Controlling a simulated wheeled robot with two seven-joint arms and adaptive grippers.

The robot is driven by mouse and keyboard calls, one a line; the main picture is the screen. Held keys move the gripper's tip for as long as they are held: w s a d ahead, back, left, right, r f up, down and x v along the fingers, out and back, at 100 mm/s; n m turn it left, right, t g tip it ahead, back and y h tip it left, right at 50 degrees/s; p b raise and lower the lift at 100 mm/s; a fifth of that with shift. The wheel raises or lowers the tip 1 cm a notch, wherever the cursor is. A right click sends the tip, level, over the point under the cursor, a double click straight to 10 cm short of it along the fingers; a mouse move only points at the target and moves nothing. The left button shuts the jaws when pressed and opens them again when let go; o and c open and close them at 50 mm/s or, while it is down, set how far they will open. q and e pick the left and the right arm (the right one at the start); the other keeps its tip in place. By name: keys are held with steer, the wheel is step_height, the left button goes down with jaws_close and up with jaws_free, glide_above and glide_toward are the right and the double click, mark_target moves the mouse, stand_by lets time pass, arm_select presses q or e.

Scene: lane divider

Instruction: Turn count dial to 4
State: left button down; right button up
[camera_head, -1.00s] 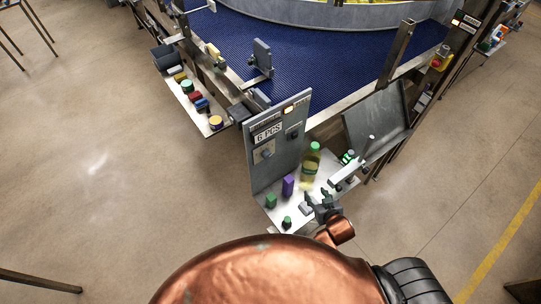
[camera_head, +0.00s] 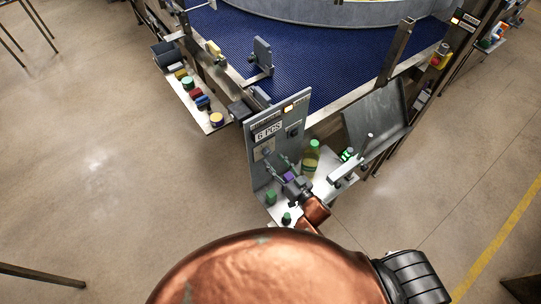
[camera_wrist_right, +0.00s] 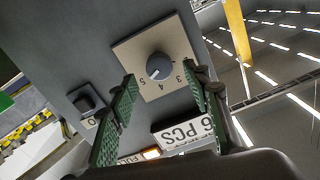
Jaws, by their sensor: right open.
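The count dial is a round grey knob (camera_wrist_right: 158,67) on a beige square plate in the right wrist view. Digits such as 3, 4 and 5 are printed around it. A pale mark on the knob seems to point down-left, towards the 5. In the head view the dial's plate (camera_head: 264,149) is on the upright grey panel (camera_head: 291,117). My right gripper (camera_head: 279,166) is open in front of the panel. In the wrist view its green-padded fingers (camera_wrist_right: 161,82) stand on either side of the knob, apart from it. My left gripper is not seen.
A "6 PCS" sign (camera_head: 268,131) and a second dark knob (camera_wrist_right: 86,101) are on the panel. A blue conveyor (camera_head: 330,45) lies behind.

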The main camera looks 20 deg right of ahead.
mark_target(269, 155)
steer(key=shift+x, duration=1.75)
steer(key=shift+c, duration=0.6)
steer(key=c, duration=1)
steer(key=n, duration=0.4)
steer(key=shift+n, duration=0.3)
steer(key=shift+n+b, duration=0.7)
steer(key=shift+n, duration=1.4)
